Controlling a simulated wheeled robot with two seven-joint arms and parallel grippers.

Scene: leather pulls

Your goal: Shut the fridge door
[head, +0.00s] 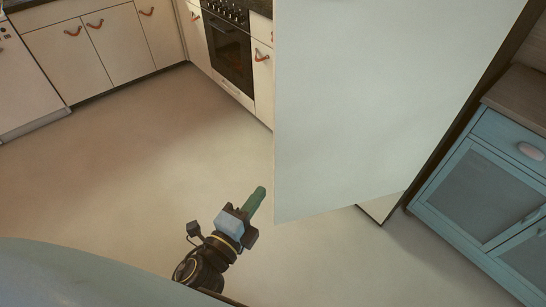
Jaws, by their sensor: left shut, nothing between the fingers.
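The fridge door (375,110) is a large, plain pale panel in the middle and right of the head view. It stands open, swung out from the fridge, with its free edge toward the left. A small part of the fridge's lower body (382,207) shows beneath the door's bottom edge; the interior is hidden behind the panel. My left gripper (260,193) has green fingers, which are shut and empty. It is just left of the door's lower free corner, with a small gap in the picture. My right gripper is not in view.
A blue cabinet (490,185) with a wooden top stands at the right. Pale cupboards (95,50) with leather pulls and an oven (230,55) line the back. The beige floor (130,150) is clear at the left and centre.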

